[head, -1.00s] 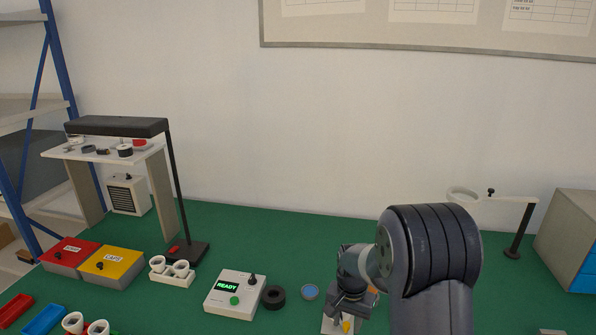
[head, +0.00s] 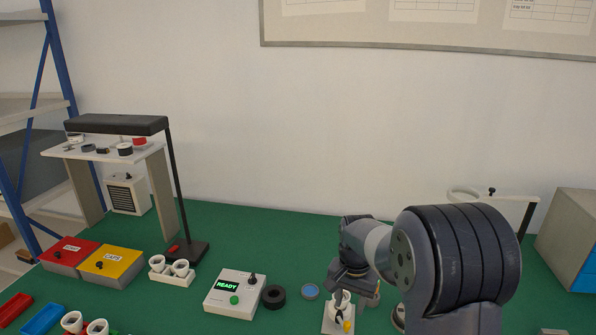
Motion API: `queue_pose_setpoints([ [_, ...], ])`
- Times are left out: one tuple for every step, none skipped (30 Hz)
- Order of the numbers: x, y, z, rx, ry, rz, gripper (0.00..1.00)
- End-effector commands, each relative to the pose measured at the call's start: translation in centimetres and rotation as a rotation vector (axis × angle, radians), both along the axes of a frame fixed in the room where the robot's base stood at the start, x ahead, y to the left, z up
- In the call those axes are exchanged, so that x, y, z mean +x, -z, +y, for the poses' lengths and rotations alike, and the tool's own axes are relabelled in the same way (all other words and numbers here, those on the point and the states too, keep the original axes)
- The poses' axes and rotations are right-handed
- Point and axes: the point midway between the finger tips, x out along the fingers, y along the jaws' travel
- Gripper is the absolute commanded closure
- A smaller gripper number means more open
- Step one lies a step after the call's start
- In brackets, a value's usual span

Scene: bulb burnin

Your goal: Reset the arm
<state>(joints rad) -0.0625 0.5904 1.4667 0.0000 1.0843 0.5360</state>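My arm stands at the right of the head view, bent down toward the green bench top. My gripper (head: 345,290) points down above a small pale stand (head: 333,322) with a white socket-like piece and a yellow part. The fingers are small and partly hidden, so I cannot tell whether they are apart or whether they touch the white piece.
A control box (head: 235,294) showing READY, a black ring (head: 274,296) and a blue disc (head: 310,291) lie left of my gripper. Red (head: 70,254) and yellow (head: 112,265) boxes stand at the left. A lamp (head: 176,190) rises behind. The bench's middle back is clear.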

Motion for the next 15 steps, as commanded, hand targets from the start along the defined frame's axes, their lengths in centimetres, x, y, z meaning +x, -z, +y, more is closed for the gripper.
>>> queue_pose_setpoints([
  [0.1,-1.1,0.0,0.0,0.0,-0.006,0.6],
  [0.1,-1.7,0.0,0.0,0.0,-0.006,0.6],
  [0.1,-2.5,0.0,0.0,0.0,-0.004,0.6],
  [0.1,-3.1,0.0,0.0,0.0,-0.006,0.6],
  [0.0,-3.7,0.0,0.0,0.0,-0.004,0.6],
  [-0.1,-3.5,0.0,0.0,0.0,0.002,0.6],
  [-0.1,-2.5,0.0,0.0,0.0,0.008,0.6],
  [-0.1,-1.9,0.0,0.0,0.0,0.008,0.6],
  [-0.1,-1.1,0.0,0.0,0.0,0.008,0.6],
  [-0.1,-0.5,0.0,-0.001,0.0,0.007,0.6],
  [-0.1,0.1,0.0,0.0,0.0,0.007,0.6],
  [-0.1,0.9,0.0,-0.001,0.0,0.007,0.6],
  [-0.1,1.5,0.0,0.0,0.0,0.006,0.6],
  [-0.1,2.1,0.0,0.0,0.0,0.006,0.6],
  [-0.1,3.0,0.0,-0.001,0.0,0.007,0.6],
])
